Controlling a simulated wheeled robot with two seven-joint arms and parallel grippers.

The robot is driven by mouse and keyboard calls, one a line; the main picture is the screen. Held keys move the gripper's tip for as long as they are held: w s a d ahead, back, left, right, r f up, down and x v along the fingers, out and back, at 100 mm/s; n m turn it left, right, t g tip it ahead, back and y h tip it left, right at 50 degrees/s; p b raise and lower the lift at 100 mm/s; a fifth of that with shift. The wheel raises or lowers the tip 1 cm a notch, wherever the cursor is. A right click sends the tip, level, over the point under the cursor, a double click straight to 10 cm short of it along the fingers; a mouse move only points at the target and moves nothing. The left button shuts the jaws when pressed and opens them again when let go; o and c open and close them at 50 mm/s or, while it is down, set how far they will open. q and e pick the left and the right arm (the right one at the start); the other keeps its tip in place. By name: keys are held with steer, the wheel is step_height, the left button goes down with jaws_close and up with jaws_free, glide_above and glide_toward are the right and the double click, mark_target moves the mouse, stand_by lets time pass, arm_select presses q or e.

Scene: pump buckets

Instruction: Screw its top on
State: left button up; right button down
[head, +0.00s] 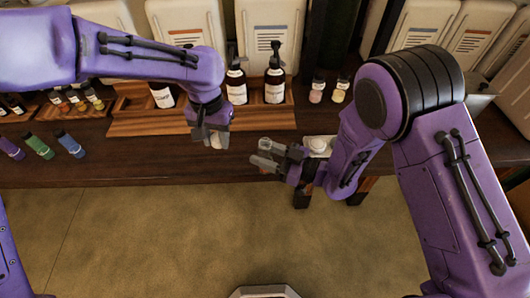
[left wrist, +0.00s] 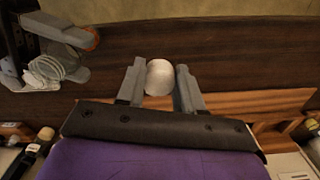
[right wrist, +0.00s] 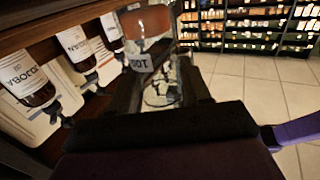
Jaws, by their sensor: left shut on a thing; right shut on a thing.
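My left gripper (head: 211,140) is shut on a small white round top (left wrist: 160,77), held between its fingertips above the dark table. The top also shows in the head view (head: 216,142), partly covered by the fingers. My right gripper (head: 268,156) is shut on a small clear jar (left wrist: 45,70), whose ridged, thread-like rim shows in the left wrist view. In the head view the clear jar (head: 266,144) is mostly hidden by the fingers. The top and the jar are apart, the top to the left of the jar in the head view.
Amber pump bottles (head: 236,86) stand in a wooden rack (head: 150,122) behind my grippers. Coloured tubes (head: 40,146) lie at left; two small vials (head: 317,91) stand at right. A white round-topped object (head: 318,144) is partly hidden by my right arm. The table's front edge is clear.

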mark_target(263, 144)
arm_select(q)
steer(key=d+r+m, duration=0.2)
steer(key=d+r, duration=0.1)
steer(key=d, duration=0.1)
steer(key=s+d+r+m, duration=0.1)
steer(key=d+r+m, duration=0.1)
steer(key=d+r, duration=0.1)
steer(key=s+d+r+m, duration=0.1)
steer(key=d+r+m, duration=0.1)
steer(key=d, duration=0.3)
steer(key=shift+d+r+m, duration=0.1)
steer(key=shift+r+m, duration=0.2)
steer(key=shift+r, duration=0.25)
steer(key=shift+a+m, duration=0.3)
steer(key=shift+a, duration=0.1)
steer(key=shift+f, duration=0.1)
steer(key=shift+f, duration=1.95)
steer(key=shift+s, duration=0.1)
steer(key=shift+f, duration=0.85)
steer(key=shift+f, duration=0.6)
